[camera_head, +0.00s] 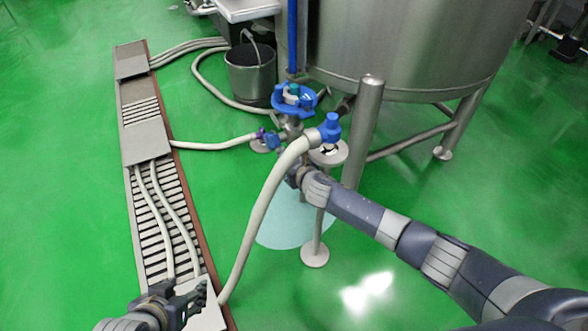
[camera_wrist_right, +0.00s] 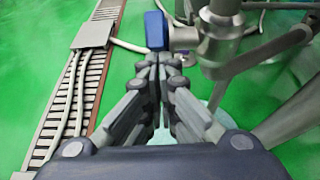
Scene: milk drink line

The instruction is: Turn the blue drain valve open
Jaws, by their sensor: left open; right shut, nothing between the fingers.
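A small blue valve handle (camera_head: 271,141) sits on the steel pipework below the tank, beside a pale hose end. In the right wrist view a blue handle (camera_wrist_right: 155,30) stands upright just beyond my right gripper (camera_wrist_right: 158,62). The gripper's fingers are together and empty, with their tips close to the handle's lower end; I cannot tell whether they touch. In the head view my right gripper (camera_head: 292,174) is below the pipework, partly hidden by the thick hose. My left gripper (camera_head: 190,298) is open and empty at the lower left, over the drain channel.
A steel tank (camera_head: 405,45) stands on legs at the back. A thick pale hose (camera_head: 253,222) curves in front of the pipework, by a steel stand (camera_head: 315,250). A bucket (camera_head: 251,75) stands behind. A floor drain channel (camera_head: 146,145) runs along the left.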

